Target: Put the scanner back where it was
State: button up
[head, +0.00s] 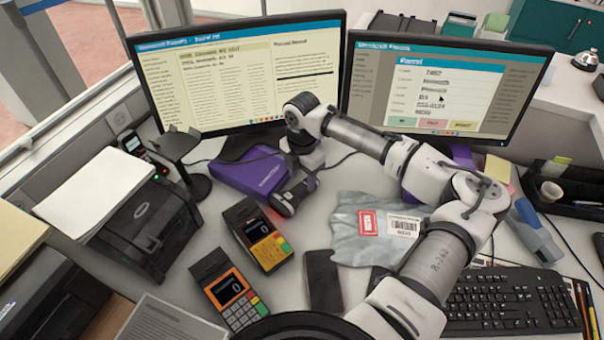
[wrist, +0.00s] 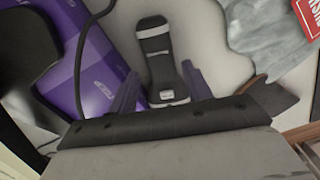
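The scanner (head: 285,198), dark with light grey bands, lies on the counter beside the purple box, with a red glow at its near end. In the wrist view the scanner (wrist: 166,60) points away from me, its near end between my two purple fingers. My gripper (head: 298,180) is low over it; my gripper in the wrist view (wrist: 160,88) looks open, with a gap at the left finger. Contact at the right finger is unclear. A black stand (head: 197,186) with a flat top stands left of the purple box.
The purple box (head: 238,176) is close left of my gripper. Two card terminals (head: 258,236) (head: 228,290), a phone (head: 323,280) and a grey mailing bag (head: 350,225) lie in front. Two monitors (head: 240,75) (head: 440,90) stand behind. A printer (head: 140,225) stands left.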

aim_at(302, 187)
jog(key=shift+o, duration=0.9)
jog(key=shift+r, duration=0.6)
notch_tip(302, 187, up, 12)
jog(key=b, duration=0.2)
